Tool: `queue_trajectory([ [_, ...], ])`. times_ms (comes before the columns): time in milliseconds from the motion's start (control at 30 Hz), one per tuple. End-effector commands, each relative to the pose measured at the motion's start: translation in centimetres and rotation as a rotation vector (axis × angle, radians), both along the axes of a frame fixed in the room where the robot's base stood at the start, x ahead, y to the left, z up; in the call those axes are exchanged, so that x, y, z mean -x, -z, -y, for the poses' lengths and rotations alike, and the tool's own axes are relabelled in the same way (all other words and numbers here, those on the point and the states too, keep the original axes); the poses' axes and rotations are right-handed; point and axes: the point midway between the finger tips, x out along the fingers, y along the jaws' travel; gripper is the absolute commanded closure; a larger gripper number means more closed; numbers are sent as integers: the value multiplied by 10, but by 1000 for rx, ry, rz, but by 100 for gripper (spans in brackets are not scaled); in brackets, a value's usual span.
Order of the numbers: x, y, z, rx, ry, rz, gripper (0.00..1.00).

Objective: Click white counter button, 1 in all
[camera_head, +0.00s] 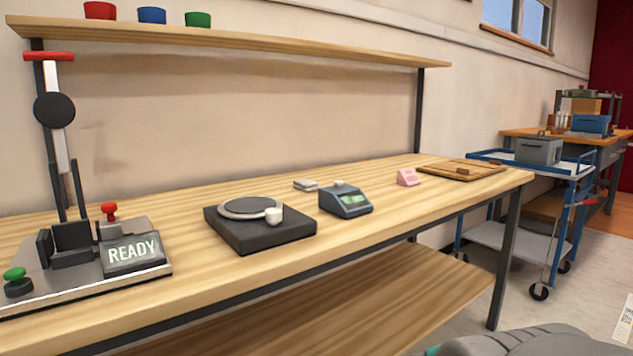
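A blue counter (345,201) with a small greenish display stands on the wooden workbench, right of the middle of the head view. A small white button (339,184) sits on its top. Nothing touches the counter or the button. My gripper is not in view; only a grey rounded part, which may be mine, shows at the bottom right edge.
Left of the counter are a black turntable block (260,236) with a white knob (273,216) and a press with a READY display (133,252). A pink card (408,177) and wooden board (461,171) lie to the right. A blue cart (530,172) stands beyond the bench (385,222).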

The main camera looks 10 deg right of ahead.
Motion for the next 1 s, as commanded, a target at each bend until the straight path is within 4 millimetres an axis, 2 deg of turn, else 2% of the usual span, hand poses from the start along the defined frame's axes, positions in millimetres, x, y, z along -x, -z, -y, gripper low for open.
queue_trajectory([
  [33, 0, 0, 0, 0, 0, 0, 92],
  [100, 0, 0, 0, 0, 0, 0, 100],
  [1000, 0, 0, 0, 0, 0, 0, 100],
])
